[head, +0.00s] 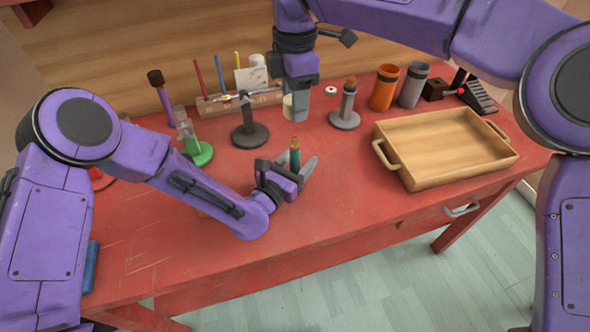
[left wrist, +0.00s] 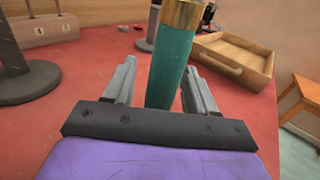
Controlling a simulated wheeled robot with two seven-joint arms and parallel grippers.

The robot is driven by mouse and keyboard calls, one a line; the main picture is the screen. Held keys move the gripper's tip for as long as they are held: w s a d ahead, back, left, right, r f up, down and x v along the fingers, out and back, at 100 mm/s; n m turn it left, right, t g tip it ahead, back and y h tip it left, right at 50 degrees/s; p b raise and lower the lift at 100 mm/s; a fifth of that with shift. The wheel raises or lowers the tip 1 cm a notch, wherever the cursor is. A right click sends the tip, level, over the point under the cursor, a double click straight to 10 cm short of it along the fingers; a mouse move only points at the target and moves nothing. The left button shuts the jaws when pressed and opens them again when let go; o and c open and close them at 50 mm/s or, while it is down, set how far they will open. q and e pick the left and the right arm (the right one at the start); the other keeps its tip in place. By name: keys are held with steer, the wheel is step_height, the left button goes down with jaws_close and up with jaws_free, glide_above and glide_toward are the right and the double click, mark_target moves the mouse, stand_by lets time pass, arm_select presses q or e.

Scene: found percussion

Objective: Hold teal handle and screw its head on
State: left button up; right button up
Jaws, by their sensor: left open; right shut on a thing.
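The teal handle (head: 294,160) stands upright near the front middle of the table, with a brass-coloured top end. In the left wrist view the teal handle (left wrist: 171,68) rises between my fingers, its brass top (left wrist: 183,14) cut by the frame edge. My left gripper (head: 298,166) is open, with a finger on each side of the handle and visible gaps. My right gripper (head: 298,108) points down behind and above the handle. It is shut on a pale cream head (head: 287,107), partly hidden by the fingers and apart from the handle.
A wooden tray (head: 450,140) sits at right. A dark stand (head: 248,133), a grey stand (head: 345,115) and a green-based stand (head: 198,152) stand behind the handle. Orange (head: 384,90) and grey (head: 412,86) cups and a tool rack (head: 215,107) are at the back. The front table strip is clear.

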arm_select(q)
jaws_close()
arm_select(e)
glide_above(296, 138)
steer(key=shift+f, duration=2.5)
steer(key=shift+f, duration=0.9)
steer(key=shift+f, duration=0.6)
